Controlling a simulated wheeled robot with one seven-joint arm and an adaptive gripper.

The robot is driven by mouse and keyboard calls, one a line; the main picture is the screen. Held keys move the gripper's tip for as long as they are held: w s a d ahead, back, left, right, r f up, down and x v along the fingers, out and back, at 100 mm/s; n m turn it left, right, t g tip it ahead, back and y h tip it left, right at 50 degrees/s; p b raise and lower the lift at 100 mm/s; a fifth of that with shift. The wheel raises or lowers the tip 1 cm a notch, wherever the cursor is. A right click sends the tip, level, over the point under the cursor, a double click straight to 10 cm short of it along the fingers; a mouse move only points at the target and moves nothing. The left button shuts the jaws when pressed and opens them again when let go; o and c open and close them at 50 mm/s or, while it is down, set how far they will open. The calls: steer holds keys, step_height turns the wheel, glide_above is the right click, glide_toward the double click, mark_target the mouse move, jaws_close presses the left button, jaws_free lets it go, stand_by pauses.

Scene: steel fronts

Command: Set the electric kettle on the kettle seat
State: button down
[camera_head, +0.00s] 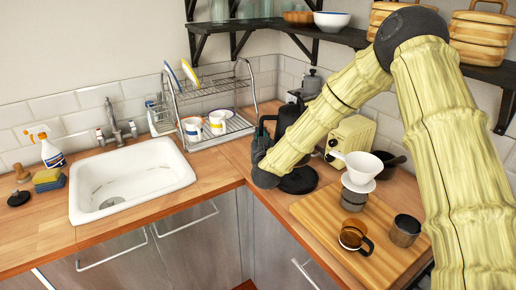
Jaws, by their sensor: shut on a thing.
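The black electric kettle (288,118) is in the corner of the counter, partly hidden behind my forearm. My gripper (264,132) is at the kettle's left side, dark against dark, and is shut on it, apparently at the handle. The fingertips are hard to make out. The kettle seat, a flat black round base (299,181), lies on the wooden counter nearer to me, below my forearm. The kettle appears apart from it, farther back. Whether the kettle's bottom touches the counter is hidden.
A cream toaster (354,136) stands right of the kettle. A wooden board (315,210) holds a white dripper (360,166), a glass cup (354,238) and a dark canister (405,231). A dish rack (213,105) and sink (130,178) are left. Shelves hang above.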

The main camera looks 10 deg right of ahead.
steer(key=d+f, duration=0.1)
steer(key=s+d+f, duration=0.1)
steer(key=shift+s+d+f+h, duration=0.2)
steer(key=shift+f+h, duration=0.1)
steer(key=shift+f, duration=0.1)
steer(key=shift+a, duration=0.15)
steer(key=shift+f+b, duration=0.1)
steer(key=shift+b, duration=0.2)
steer(key=shift+w+f+b, duration=0.1)
steer(key=shift+f+b, duration=1.2)
steer(key=shift+f, duration=0.6)
steer(key=shift+f+b, duration=1)
steer(key=shift+f, duration=0.05)
steer(key=c, duration=1.4)
jaws_free()
steer(key=shift+o, duration=0.2)
